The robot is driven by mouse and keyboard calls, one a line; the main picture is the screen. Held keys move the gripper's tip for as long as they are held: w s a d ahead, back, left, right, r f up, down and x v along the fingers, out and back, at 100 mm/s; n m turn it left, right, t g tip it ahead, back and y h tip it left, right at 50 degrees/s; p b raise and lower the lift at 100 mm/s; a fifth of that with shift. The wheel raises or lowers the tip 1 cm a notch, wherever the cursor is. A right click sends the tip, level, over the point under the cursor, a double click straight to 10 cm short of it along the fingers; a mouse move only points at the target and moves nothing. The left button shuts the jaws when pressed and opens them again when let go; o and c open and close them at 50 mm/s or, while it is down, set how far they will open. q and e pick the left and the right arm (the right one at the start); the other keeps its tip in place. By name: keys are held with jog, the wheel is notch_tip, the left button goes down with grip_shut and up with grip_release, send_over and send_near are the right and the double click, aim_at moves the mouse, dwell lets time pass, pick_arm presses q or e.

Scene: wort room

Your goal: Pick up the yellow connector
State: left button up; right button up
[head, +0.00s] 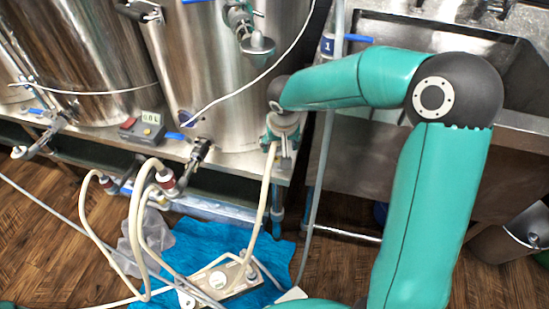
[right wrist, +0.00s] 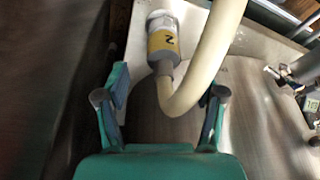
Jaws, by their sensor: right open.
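The yellow connector (right wrist: 163,44) shows in the right wrist view as a pale cylinder with a yellow band and a dark mark like a 2. A thick cream hose (right wrist: 201,62) bends from its lower end up and out of the picture. My right gripper (right wrist: 160,98) is open, its two fingers apart on either side of the picture. The connector lies beyond the fingertips, roughly in line with the gap. In the head view my right gripper (head: 283,130) is by the steel bench edge and hides the connector; the hose (head: 264,190) hangs below it. My left gripper is out of view.
Steel tanks (head: 220,70) stand on the bench behind, with valves and a red-and-grey display box (head: 143,128). A sink (head: 515,85) is at the right. Cream hoses (head: 140,215) loop to a fitting plate (head: 222,281) on a blue cloth (head: 205,245) on the floor.

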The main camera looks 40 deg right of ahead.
aim_at(278, 150)
jog(key=x, duration=0.2)
jog(key=b+x, duration=0.1)
jog(key=x, duration=0.2)
jog(key=shift+w+a+r, duration=0.1)
jog(key=shift+w, duration=0.1)
grip_shut()
jog(key=shift+r, duration=0.15)
jog(key=shift+s+r, duration=0.15)
jog(key=shift+r, duration=0.45)
notch_tip(278, 150, up, 5)
jog(key=shift+r+p, duration=0.25)
jog(key=shift+p, duration=0.9)
jog(key=s+a, duration=0.1)
jog(key=s, duration=1.8)
jog(key=shift+s+a+b, duration=0.25)
jog(key=shift+s+b, duration=0.05)
jog(key=shift+b, duration=0.15)
jog(key=shift+r, duration=0.2)
jog(key=shift+r+p, duration=1.7)
jog(key=shift+r, duration=0.45)
